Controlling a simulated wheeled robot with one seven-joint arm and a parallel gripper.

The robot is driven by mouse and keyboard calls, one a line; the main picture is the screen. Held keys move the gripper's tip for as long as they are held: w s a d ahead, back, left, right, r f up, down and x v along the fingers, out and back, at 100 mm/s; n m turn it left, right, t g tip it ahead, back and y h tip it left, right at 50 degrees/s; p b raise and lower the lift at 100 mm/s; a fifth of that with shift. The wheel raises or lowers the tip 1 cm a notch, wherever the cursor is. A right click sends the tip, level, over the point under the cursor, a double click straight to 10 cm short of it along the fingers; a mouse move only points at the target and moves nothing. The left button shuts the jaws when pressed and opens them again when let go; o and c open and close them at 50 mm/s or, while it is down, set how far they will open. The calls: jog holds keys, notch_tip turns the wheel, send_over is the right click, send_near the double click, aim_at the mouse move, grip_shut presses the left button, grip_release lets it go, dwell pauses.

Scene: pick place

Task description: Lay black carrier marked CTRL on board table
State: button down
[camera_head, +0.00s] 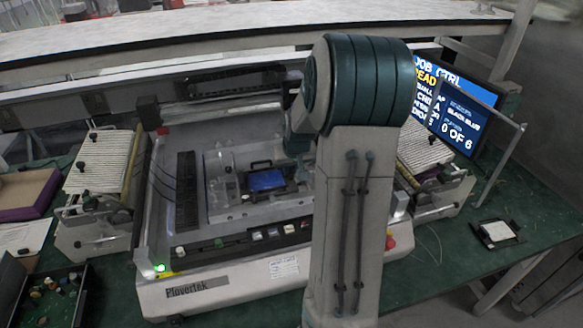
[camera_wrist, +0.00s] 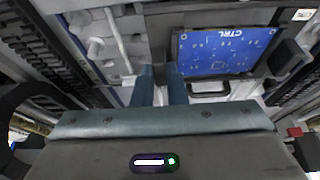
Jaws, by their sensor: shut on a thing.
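The black carrier marked CTRL (camera_head: 265,181) lies over the pale board table (camera_head: 226,212) inside the machine. In the wrist view, the carrier (camera_wrist: 226,58) holds a blue board with white CTRL lettering at its top. Dark handles show at its lower edge and right side. My gripper (camera_wrist: 161,70) has its two teal fingers close together at the dark left part of the carrier, shut on it.
White posts (camera_wrist: 96,46) stand left of the carrier. A dark rail (camera_head: 187,190) runs along the machine's left side. Ribbed side units (camera_head: 100,165) flank the machine. Another black frame with a pale insert (camera_head: 498,231) lies on the green bench at right. A monitor (camera_head: 462,120) stands behind.

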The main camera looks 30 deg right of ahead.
jog(key=shift+f+b, duration=0.45)
jog(key=shift+b, duration=0.05)
dwell(0.6)
jog(key=c, duration=1.4)
grip_release()
jog(key=c, duration=0.3)
jog(key=shift+c, duration=0.2)
jog(key=shift+r+p, duration=2.25)
jog(key=shift+r, duration=1.3)
